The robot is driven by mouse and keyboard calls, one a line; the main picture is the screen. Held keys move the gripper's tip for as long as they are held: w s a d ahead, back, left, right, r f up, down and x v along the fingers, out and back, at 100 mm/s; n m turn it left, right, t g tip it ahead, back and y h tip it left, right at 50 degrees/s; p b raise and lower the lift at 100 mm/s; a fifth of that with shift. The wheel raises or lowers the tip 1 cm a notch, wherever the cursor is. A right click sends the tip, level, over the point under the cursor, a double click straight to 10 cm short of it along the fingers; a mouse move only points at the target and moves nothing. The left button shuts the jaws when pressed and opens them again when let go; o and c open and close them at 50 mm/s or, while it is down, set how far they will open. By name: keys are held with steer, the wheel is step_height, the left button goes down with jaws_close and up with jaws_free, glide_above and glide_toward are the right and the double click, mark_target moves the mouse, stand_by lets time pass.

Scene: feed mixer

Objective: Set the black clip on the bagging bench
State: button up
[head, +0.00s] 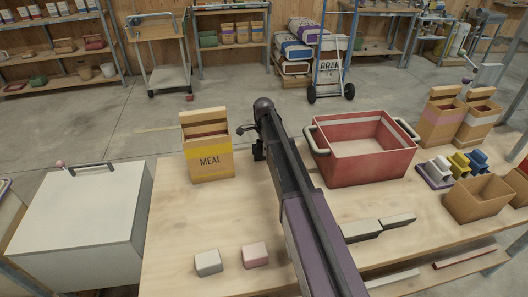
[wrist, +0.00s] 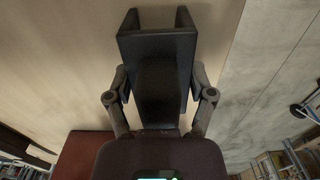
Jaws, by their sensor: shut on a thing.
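The black clip (wrist: 157,45) is a dark channel-shaped piece with two prongs at its far end. My gripper (wrist: 160,88) is shut on it, with one finger on each side in the wrist view. In the head view my gripper (head: 254,138) is above the far edge of the bagging bench (head: 212,225), between the MEAL bag and the red tub. A dark part below it there may be the clip, mostly hidden by my arm. In the wrist view pale wood lies behind the clip, with grey floor to the right. The gap below the clip is unclear.
An open MEAL bag (head: 208,150) stands left of my gripper and a red tub (head: 362,148) right. A white block (head: 208,262) and a pink block (head: 255,254) lie near the front. Coloured clips (head: 460,164) are farther right. Bare wood lies in front of the bag.

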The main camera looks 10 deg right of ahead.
steer(key=shift+f, duration=0.25)
steer(key=o, duration=0.9)
steer(key=shift+c, duration=0.2)
steer(key=shift+r, duration=0.25)
step_height(320, 180, up, 12)
steer(key=p, duration=1.2)
stand_by(0.3)
